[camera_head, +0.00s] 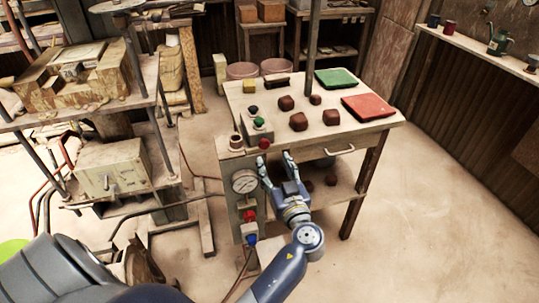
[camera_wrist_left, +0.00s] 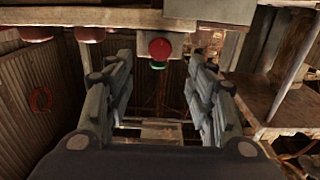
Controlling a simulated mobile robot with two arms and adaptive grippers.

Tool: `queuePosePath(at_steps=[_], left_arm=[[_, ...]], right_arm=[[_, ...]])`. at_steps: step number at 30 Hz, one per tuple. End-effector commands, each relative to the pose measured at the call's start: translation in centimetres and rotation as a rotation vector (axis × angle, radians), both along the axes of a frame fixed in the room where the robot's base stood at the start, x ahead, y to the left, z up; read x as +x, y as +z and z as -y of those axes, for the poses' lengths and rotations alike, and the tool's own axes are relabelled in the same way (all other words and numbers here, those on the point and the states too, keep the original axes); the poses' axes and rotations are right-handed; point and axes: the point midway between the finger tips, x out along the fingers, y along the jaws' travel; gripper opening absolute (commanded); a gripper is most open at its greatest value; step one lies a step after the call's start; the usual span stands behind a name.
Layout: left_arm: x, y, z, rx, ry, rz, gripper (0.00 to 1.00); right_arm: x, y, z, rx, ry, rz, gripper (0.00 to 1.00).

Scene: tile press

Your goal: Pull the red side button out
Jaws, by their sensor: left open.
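The red side button (camera_head: 264,143) is a round red knob on the front side of a small pale control box at the table's front left. A green button (camera_head: 259,121) sits on top of that box. My left gripper (camera_head: 275,160) is open and empty, just in front of the table edge, close to the red button. In the left wrist view the red button (camera_wrist_left: 159,47) shows ahead, between the two spread fingers of my left gripper (camera_wrist_left: 158,62), with the green button just below it in the picture. No contact shows. My right gripper is out of view.
Dark red clay lumps (camera_head: 298,121), a green tile (camera_head: 335,78) and a red tile (camera_head: 368,107) lie on the table. A gauge (camera_head: 244,181) and another red button (camera_head: 249,215) are on the panel below. The floor at right is clear.

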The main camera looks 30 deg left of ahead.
Motion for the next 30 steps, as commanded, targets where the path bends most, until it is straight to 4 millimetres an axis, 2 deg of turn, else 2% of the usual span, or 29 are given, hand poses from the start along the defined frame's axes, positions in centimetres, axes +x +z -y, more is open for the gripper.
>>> queuePosePath(at_steps=[3,9,26,29,30], left_arm=[[-1.5,-0.1,1.7,-0.002,-0.001,-0.001,0.50],[-2.7,0.0,3.2,0.000,0.000,0.000,0.50],[-2.9,0.0,3.4,0.000,-0.001,0.000,0.50],[-2.7,-1.2,3.6,0.001,-0.017,-0.036,0.50],[-2.5,-2.4,3.8,0.000,-0.033,-0.069,0.50]], right_arm=[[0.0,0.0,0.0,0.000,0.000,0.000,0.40],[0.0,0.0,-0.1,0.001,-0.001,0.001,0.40],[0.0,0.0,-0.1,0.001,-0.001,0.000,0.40],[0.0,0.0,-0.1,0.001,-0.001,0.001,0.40],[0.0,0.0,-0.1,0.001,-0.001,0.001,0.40]])
